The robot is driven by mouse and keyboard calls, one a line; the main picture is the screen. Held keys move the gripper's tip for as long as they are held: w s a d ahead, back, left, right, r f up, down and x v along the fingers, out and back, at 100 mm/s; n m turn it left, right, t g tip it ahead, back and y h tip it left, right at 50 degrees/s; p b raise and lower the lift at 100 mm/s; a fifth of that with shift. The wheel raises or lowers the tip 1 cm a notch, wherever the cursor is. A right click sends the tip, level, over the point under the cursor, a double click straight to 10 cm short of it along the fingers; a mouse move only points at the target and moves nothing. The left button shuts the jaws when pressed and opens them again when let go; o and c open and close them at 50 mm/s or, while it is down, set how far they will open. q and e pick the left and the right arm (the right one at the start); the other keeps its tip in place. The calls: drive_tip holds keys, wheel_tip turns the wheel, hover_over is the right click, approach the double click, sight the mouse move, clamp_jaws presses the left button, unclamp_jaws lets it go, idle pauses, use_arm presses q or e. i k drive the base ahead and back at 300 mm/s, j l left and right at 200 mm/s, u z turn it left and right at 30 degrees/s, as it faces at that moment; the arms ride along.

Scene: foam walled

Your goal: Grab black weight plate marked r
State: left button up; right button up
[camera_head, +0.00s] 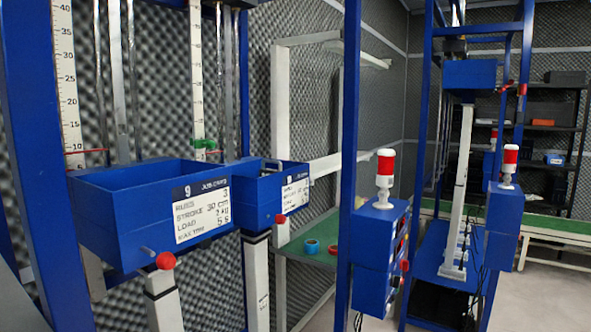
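I see no black weight plate marked r in the head view. The nearer blue box (120,215) on the test stand has a label plate headed 9, and its inside is largely hidden by its walls. A second blue box (262,208) hangs just behind it to the right, with a grey part showing at its top; its contents are hidden too. Neither of my grippers is in view.
A blue upright (347,150) stands mid-view beside a control box (378,235) with a red-and-white lamp (385,176). A green table (312,257) holds tape rolls. Shelves (555,135) stand back right.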

sight(263, 172)
drive_tip(key=i+l+u, duration=0.2)
drive_tip(key=i+l, duration=0.15)
drive_tip(key=i+l+u, duration=0.35)
drive_tip(key=i+l, duration=0.25)
drive_tip(key=l, duration=0.3)
drive_tip(key=i+l+u, duration=0.2)
drive_tip(key=l, duration=0.25)
drive_tip(key=i, duration=0.05)
